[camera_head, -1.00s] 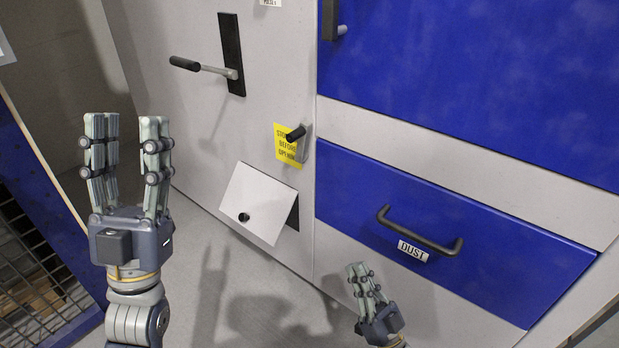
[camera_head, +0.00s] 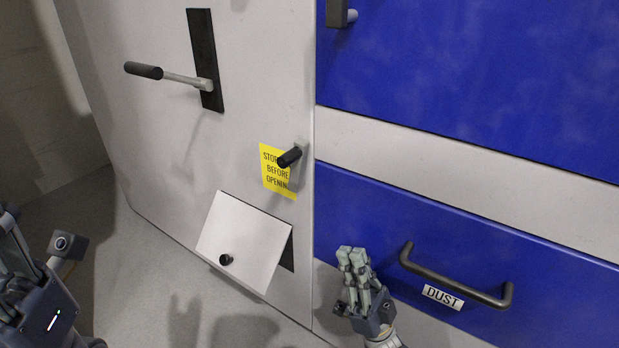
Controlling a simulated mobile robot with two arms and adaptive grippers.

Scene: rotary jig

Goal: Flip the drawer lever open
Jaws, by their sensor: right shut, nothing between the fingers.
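The drawer lever (camera_head: 290,157) is a short black-gripped lever on a small light mount, beside the blue drawer's upper left corner. It points down and left, in front of a yellow "before opening" label (camera_head: 277,181). The blue drawer (camera_head: 370,205) looks closed and has a dark bar handle (camera_head: 450,280) with a DUST tag. My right gripper (camera_head: 352,252) is shut and empty, fingers up, left of the handle and below the lever, apart from the lever in the picture. My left gripper (camera_head: 42,245) is at the lower left, cut off by the frame edge, its visible fingers spread apart.
A longer lever with a black grip (camera_head: 143,70) sticks out from a dark slot plate on the grey panel. A white flap (camera_head: 240,245) with a black knob is tilted out below the label. A blue upper door (camera_head: 470,80) has a dark handle at its left.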

